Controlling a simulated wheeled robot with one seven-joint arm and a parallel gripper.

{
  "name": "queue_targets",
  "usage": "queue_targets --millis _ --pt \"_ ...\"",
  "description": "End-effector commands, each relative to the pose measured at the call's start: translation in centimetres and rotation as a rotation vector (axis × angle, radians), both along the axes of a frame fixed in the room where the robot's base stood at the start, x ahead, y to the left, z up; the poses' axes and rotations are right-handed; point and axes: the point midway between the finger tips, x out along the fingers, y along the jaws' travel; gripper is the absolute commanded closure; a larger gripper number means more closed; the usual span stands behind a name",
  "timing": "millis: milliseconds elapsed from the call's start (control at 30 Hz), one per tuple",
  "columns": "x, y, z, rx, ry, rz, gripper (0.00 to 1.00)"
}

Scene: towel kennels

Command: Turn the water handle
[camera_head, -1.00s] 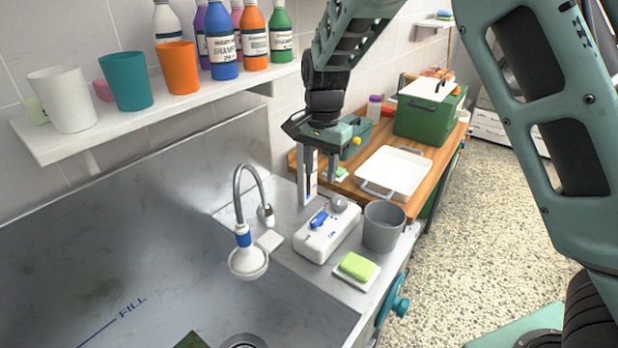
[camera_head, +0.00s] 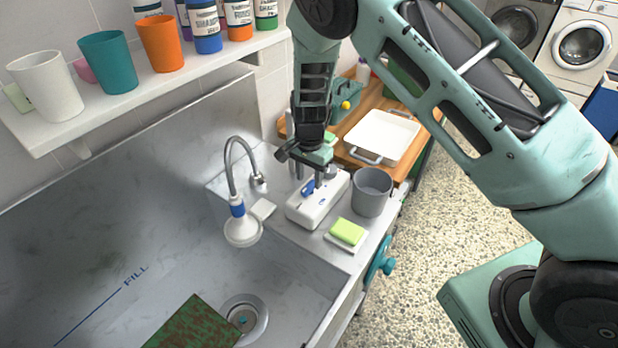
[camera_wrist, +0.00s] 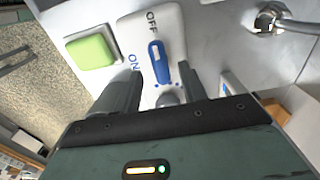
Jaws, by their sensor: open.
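The water handle (camera_head: 308,188) is a small blue lever on a white control box (camera_head: 318,203) on the ledge right of the faucet. In the wrist view the blue handle (camera_wrist: 156,62) lies between the OFF mark above and the ON mark at lower left, pointing toward OFF. My gripper (camera_head: 309,177) is just above the box, pointing down. In the wrist view my gripper (camera_wrist: 158,82) is open, with one finger on each side of the handle's lower end. I cannot tell whether either finger touches it. A grey knob shows partly between the fingers.
A grey cup (camera_head: 371,192) and a green sponge (camera_head: 347,232) stand right of the box. The faucet with shower head (camera_head: 243,228) hangs over the sink at left. A shelf (camera_head: 130,83) with cups and bottles is above. A white tray (camera_head: 380,136) lies behind.

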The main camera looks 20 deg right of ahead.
Motion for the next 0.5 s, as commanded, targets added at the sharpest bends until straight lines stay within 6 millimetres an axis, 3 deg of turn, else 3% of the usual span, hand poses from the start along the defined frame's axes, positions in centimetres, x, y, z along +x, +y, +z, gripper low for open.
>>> queue_targets --millis 200,500 --pt "0.0 0.0 -2.1 0.0 0.0 0.001 0.58" --pt "0.0 0.0 -2.7 0.001 -0.001 0.001 0.58"
